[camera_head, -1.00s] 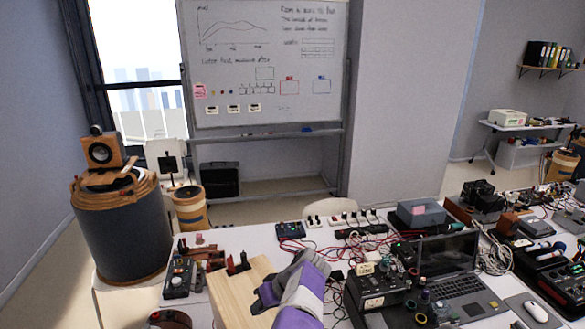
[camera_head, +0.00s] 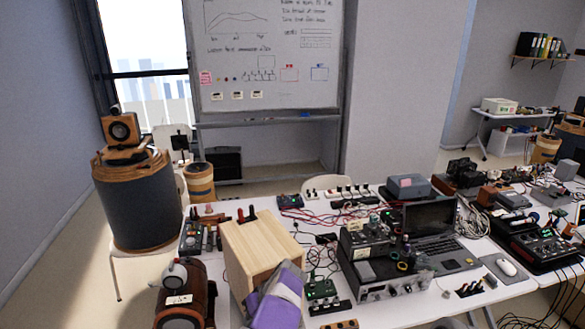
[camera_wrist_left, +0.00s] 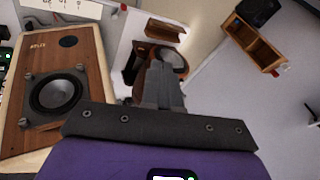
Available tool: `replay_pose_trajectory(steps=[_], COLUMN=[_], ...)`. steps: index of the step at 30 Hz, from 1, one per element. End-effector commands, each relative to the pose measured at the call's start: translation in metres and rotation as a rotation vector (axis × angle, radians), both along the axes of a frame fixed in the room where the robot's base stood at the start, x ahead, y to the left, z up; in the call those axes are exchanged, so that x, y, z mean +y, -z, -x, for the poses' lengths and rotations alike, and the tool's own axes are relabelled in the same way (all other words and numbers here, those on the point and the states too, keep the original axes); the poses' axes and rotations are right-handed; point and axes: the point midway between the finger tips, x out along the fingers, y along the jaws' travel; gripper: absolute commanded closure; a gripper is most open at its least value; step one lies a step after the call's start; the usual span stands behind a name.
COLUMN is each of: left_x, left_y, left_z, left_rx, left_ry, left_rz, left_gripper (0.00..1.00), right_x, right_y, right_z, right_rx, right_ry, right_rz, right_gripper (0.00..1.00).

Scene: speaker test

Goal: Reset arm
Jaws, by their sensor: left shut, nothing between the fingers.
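My left gripper (camera_head: 252,302), purple and grey, is at the bottom of the head view, in front of a light wooden box (camera_head: 255,250) on the white table. In the left wrist view its grey fingers (camera_wrist_left: 163,82) are together with nothing between them. My right gripper is not in view.
A laptop (camera_head: 432,230), an amplifier-like device (camera_head: 375,265) and cables crowd the table to the right. A brown cylindrical thing (camera_head: 183,300) stands left of the box. A large dark drum (camera_head: 138,205) carries a small speaker (camera_head: 121,130). A whiteboard (camera_head: 270,60) stands behind.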

Motion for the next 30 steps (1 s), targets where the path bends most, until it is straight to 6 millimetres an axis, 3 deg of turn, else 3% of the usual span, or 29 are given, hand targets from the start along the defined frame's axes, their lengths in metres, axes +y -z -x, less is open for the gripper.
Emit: replay_pose_trajectory(steps=[8,11,15,18,21,24,30], left_x=[0.031,0.039,0.036,0.024,0.009,-0.002,-0.013], left_y=[0.134,0.202,0.291,0.336,0.360,0.369,0.369], left_z=[0.036,0.069,0.133,0.181,0.220,0.247,0.270], left_rx=[0.149,0.208,0.248,0.229,0.185,0.133,0.066], left_ry=[0.076,0.115,0.164,0.190,0.207,0.219,0.234], left_rz=[0.177,0.295,0.497,0.636,0.744,0.811,0.862], left_gripper=[1.00,1.00,1.00,1.00,1.00,1.00,1.00], right_x=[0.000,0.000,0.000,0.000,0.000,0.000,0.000], right_y=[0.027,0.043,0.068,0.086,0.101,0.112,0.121], right_z=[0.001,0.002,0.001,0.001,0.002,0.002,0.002], right_rx=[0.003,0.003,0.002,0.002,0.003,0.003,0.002], right_ry=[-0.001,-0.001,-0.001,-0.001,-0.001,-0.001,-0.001], right_rz=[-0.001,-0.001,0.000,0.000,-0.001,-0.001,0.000], right_gripper=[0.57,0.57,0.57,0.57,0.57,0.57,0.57])
